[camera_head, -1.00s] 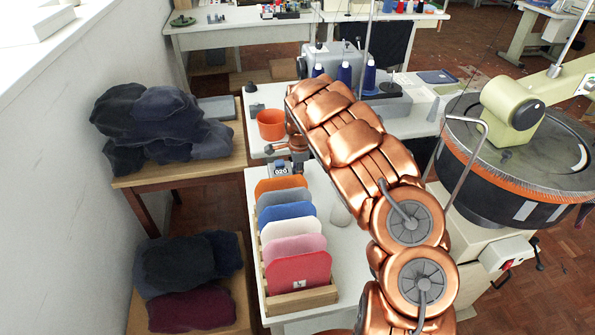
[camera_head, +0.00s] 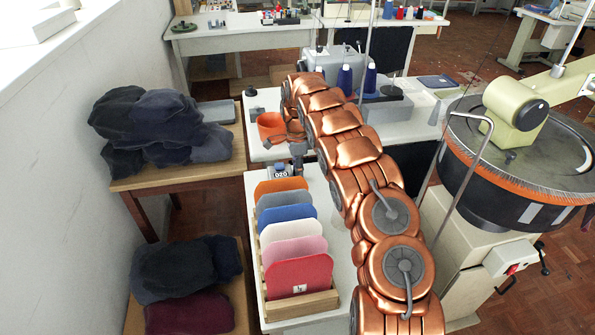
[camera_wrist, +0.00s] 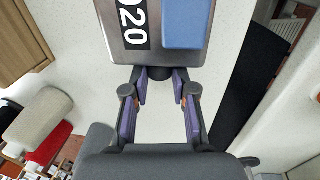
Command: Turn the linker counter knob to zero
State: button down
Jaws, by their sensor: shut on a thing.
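The linker counter (camera_head: 281,171) is a small grey box with a blue part at the near end of the white bench, and its display reads 020. In the wrist view the counter (camera_wrist: 116,40) fills the top, with the black 020 display and a blue panel. In the head view my gripper (camera_head: 297,152) is at the counter's right side, and the knob is hidden there.
A wooden rack (camera_head: 303,306) of coloured panels stands just in front of the counter. A large round linking machine (camera_head: 520,205) stands at right. Dark fabric piles (camera_head: 160,125) lie at left.

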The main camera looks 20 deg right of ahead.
jog(key=shift+w+g+p, duration=0.2)
jog(key=shift+g+p, duration=0.45)
jog(key=shift+g, duration=0.25)
dwell(0.6)
jog(key=c, duration=0.9)
grip_release()
jog(key=shift+c, duration=0.2)
